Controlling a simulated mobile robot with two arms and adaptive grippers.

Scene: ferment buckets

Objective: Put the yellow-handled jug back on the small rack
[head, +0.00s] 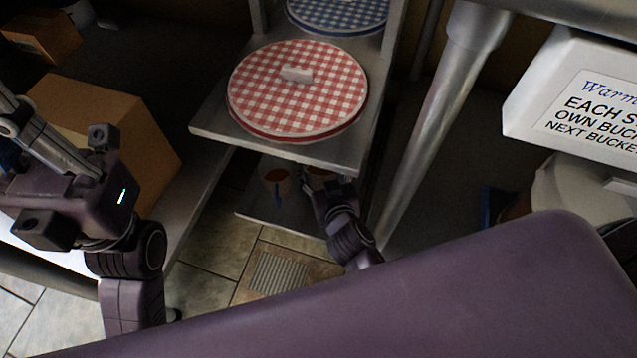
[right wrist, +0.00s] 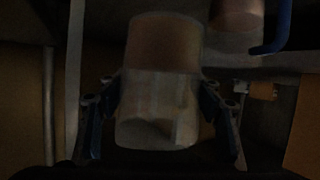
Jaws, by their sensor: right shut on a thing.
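My right gripper (right wrist: 161,95) has its two fingers on either side of a jug (right wrist: 164,45) and is shut on it. The jug has a brown upper part and a paler, greyish lower part. Its handle is hidden, so I cannot see its colour. In the head view the right gripper (head: 325,187) reaches in under the shelf with the red checked lid, over the low shelf (head: 255,207) of the small rack. I cannot tell whether the jug touches that shelf. My left gripper (head: 45,140) is at the far left, away from the rack; its fingertips are unclear.
A blue-handled copper jug (head: 275,182) stands on the low shelf, left of my right gripper. A red checked lid (head: 290,110) lies on the shelf above, a blue one (head: 340,12) higher up. A metal post (head: 425,125) is to the right, a cardboard box (head: 110,130) to the left.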

